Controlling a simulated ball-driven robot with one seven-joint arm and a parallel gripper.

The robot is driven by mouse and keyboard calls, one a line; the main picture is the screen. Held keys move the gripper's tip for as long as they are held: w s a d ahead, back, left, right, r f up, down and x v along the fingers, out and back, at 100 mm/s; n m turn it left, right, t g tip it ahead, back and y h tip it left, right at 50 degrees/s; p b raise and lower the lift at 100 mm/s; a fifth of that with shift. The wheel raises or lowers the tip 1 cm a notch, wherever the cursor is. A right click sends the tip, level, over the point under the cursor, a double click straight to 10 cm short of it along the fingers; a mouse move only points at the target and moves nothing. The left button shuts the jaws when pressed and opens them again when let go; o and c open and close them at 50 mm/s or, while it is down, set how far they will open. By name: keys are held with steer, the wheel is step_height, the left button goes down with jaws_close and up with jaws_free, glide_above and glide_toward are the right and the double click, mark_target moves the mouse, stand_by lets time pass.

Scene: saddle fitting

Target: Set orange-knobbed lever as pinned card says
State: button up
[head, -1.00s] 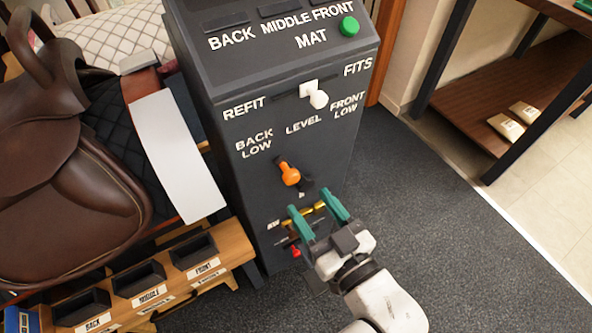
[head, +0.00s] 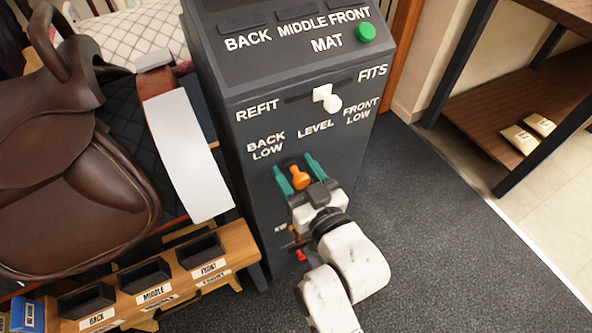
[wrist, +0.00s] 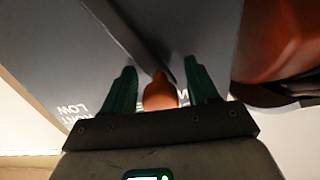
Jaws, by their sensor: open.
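The orange-knobbed lever (head: 299,178) is on the front of the dark console (head: 262,192), below the words BACK LOW, LEVEL and FRONT LOW. My gripper (head: 300,174) is open, with one green finger on each side of the orange knob. In the wrist view the orange knob (wrist: 160,93) shows between the two fingers (wrist: 162,90), with gaps beside it; I cannot tell if either finger touches it. The lever's slot is partly hidden by my gripper. The pinned card cannot be made out in these views.
A white-knobbed lever (head: 331,102) sits above, between REFIT and FITS, and a green button (head: 366,32) is on top. A brown saddle (head: 75,190) and a wooden rack (head: 236,246) with labelled black bins stand at left. Carpet at right is clear.

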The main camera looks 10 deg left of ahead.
steer(key=shift+c, duration=0.3)
jaws_close()
stand_by(0.3)
